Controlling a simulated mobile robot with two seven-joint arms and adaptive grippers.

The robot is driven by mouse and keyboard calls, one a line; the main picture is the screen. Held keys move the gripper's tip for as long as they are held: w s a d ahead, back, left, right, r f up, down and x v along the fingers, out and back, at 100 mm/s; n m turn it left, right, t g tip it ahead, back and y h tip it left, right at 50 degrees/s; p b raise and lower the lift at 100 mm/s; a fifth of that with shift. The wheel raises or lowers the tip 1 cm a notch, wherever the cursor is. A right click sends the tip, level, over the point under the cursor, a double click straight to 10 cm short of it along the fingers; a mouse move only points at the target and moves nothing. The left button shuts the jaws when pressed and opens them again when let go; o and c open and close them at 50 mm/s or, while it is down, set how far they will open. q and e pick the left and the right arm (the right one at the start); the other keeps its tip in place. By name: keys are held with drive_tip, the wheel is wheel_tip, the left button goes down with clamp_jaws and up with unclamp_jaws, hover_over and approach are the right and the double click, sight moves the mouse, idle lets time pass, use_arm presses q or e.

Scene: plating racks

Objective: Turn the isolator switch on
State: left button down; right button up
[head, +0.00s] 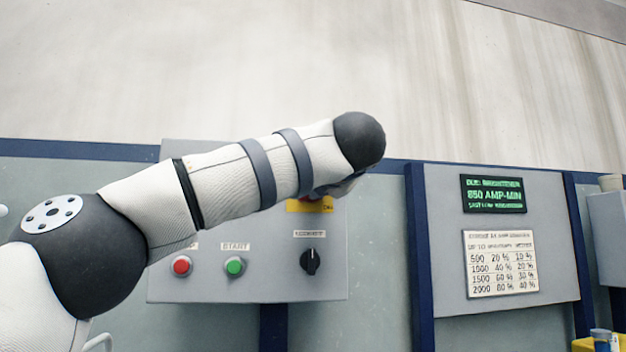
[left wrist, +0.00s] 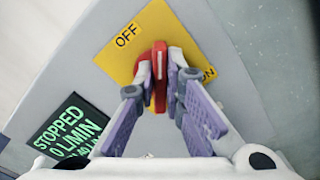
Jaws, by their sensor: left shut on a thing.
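The red isolator handle (left wrist: 160,58) sits on a yellow plate (left wrist: 118,62) in the left wrist view. The word OFF is at the plate's upper left and ON at its right, partly covered by a finger. The handle runs nearly upright in this view, between the two words. My left gripper (left wrist: 162,78) is shut on the handle, one finger on each side. In the head view my left arm hides most of the switch; the yellow plate's lower right part (head: 326,207) shows below the wrist.
The grey control panel (head: 200,290) carries a red button (head: 182,265), a green START button (head: 235,266) and a black knob (head: 311,261) below my arm. A display (left wrist: 68,128) reads STOPPED. A board with a green display (head: 493,194) stands to the right.

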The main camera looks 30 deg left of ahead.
use_arm(q)
drive_tip(key=shift+d+f+m, duration=0.1)
drive_tip(key=shift+m, duration=2.35)
drive_tip(key=shift+f+m, duration=0.1)
drive_tip(key=shift+m, duration=2.35)
drive_tip(key=c, duration=1.7)
unclamp_jaws()
drive_tip(key=v, duration=1.2)
